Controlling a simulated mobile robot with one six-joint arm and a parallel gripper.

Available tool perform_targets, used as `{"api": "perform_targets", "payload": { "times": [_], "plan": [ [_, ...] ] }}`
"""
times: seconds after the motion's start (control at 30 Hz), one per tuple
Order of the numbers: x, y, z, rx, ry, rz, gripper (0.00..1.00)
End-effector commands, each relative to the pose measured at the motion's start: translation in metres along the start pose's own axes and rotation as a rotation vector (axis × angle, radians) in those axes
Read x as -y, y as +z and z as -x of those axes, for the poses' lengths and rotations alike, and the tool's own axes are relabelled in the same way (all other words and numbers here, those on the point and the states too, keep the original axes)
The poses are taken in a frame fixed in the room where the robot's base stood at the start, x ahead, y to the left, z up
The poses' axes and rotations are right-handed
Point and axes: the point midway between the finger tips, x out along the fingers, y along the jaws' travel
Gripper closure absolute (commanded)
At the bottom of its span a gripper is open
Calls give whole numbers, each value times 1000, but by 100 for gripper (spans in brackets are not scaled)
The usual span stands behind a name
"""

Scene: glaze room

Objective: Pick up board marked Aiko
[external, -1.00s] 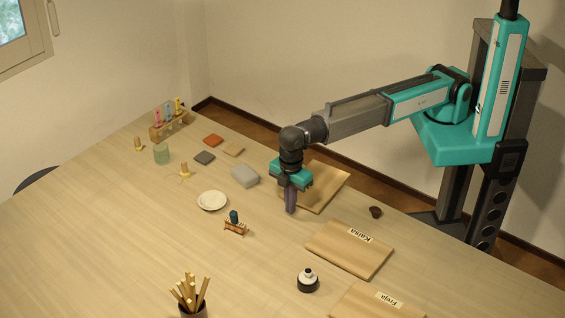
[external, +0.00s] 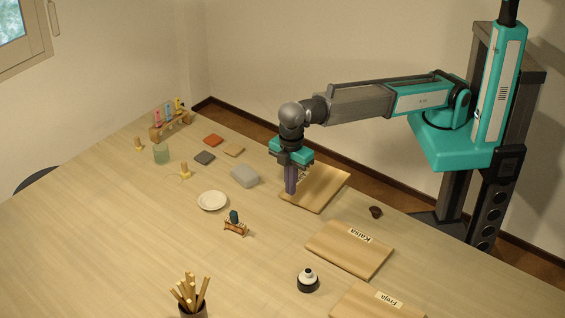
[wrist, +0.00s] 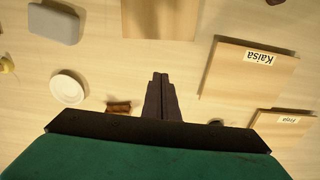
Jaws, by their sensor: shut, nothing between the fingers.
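A light wooden board (external: 322,188) lies at the back of the table, partly behind my gripper. Its label is mostly hidden, so I cannot read the name on it. In the wrist view a plain part of this board (wrist: 160,20) shows at the top edge, with no label visible. My gripper (external: 291,192) points down, shut and empty, above the table by the board's left side. In the wrist view its fingers (wrist: 160,76) are together, apart from the board. Two other boards read Kaisa (external: 345,254) and Freja (external: 365,305).
A grey block (external: 244,176) and a white dish (external: 212,201) lie left of my gripper. A small wooden stand (external: 236,229), a black-and-white bottle (external: 307,281), a dark small bowl (external: 376,212) and a cup of sticks (external: 193,309) stand around. The left front table is clear.

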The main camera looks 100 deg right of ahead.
Motion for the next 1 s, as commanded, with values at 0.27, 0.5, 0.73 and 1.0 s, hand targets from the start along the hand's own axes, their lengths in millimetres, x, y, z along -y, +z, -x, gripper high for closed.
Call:
{"api": "perform_targets", "payload": {
  "times": [0.27,0.5,0.73,1.0],
  "plan": [
    [0,0,0,0,0,15,100],
    [5,-2,0,-11,-19,174,100],
    [40,9,-4,-80,-130,476,100],
    [67,42,-17,-237,-291,800,100]
  ]
}}
